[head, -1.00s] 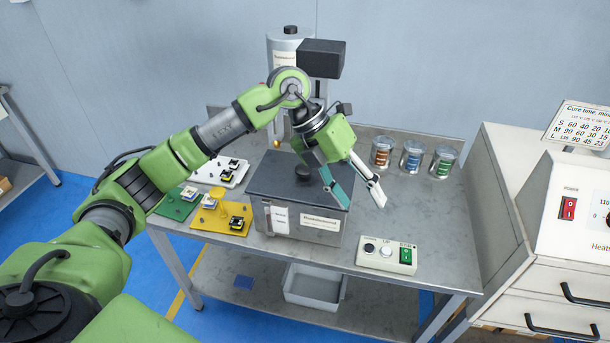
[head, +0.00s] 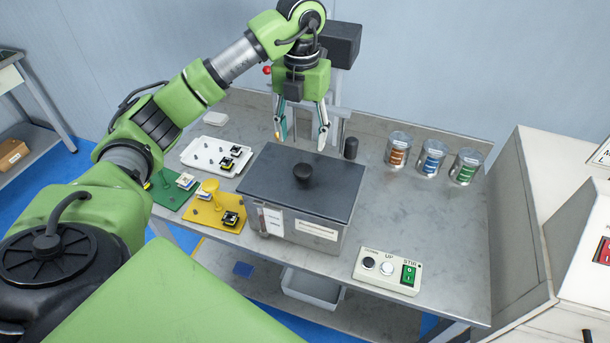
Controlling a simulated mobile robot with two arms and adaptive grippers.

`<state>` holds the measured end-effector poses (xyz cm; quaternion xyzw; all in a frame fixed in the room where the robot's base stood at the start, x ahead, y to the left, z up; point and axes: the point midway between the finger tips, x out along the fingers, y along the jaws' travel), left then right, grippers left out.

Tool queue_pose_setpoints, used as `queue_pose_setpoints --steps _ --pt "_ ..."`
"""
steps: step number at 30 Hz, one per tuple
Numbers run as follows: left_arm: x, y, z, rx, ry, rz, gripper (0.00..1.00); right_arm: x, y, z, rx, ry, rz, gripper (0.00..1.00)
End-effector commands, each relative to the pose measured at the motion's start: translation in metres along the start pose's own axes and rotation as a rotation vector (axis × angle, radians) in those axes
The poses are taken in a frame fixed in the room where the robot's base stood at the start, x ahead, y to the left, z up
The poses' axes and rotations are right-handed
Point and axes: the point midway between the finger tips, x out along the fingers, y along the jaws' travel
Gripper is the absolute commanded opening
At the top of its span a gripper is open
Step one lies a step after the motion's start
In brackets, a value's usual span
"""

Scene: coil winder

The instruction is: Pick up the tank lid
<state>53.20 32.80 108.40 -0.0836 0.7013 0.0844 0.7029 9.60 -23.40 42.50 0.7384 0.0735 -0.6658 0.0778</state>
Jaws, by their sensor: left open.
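The tank lid (head: 274,185) is a dark grey flat plate with a round black knob (head: 303,172) in its middle. It lies on the metal tank (head: 321,236), which has white labels on its front. My left gripper (head: 302,143) points down above and behind the lid's far edge, its two fingers apart with nothing between them. It is clear of the knob, which stands nearer the camera. My right gripper is not in the picture.
Several small parts sit on white (head: 196,155), green (head: 164,198) and yellow (head: 197,219) trays left of the tank. Three labelled cans (head: 432,158) stand at the right. A control box (head: 387,270) lies at the front right. A dark block on a column rises behind my gripper.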

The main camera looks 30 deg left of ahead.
Motion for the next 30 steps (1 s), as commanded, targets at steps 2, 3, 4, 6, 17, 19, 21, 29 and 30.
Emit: queue_pose_setpoints --steps 2,3,4,6,17,19,21,29,30 --pt "0.018 -0.001 -0.002 0.002 0.007 0.001 0.53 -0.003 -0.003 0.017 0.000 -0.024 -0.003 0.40" --pt "0.025 -0.001 -0.002 0.003 0.006 0.000 0.53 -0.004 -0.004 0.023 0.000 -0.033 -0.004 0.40" --pt "0.029 -0.001 -0.002 0.003 0.005 0.000 0.53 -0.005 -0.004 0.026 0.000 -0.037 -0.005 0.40" --pt "0.039 -0.001 -0.001 0.002 0.004 0.000 0.53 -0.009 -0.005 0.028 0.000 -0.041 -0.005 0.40" --pt "0.068 -0.002 -0.005 0.002 0.006 0.000 0.53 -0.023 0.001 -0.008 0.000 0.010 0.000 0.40" --pt "0.078 -0.002 -0.006 0.003 0.006 0.000 0.53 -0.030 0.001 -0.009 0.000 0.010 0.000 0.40" --pt "0.089 -0.002 -0.006 0.002 0.005 0.000 0.53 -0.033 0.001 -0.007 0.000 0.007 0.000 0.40" --pt "0.105 -0.002 -0.005 0.002 -0.001 -0.001 0.53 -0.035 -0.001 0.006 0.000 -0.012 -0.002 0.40" --pt "0.105 -0.002 -0.005 0.002 -0.001 -0.001 0.53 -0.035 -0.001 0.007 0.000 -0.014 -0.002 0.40"
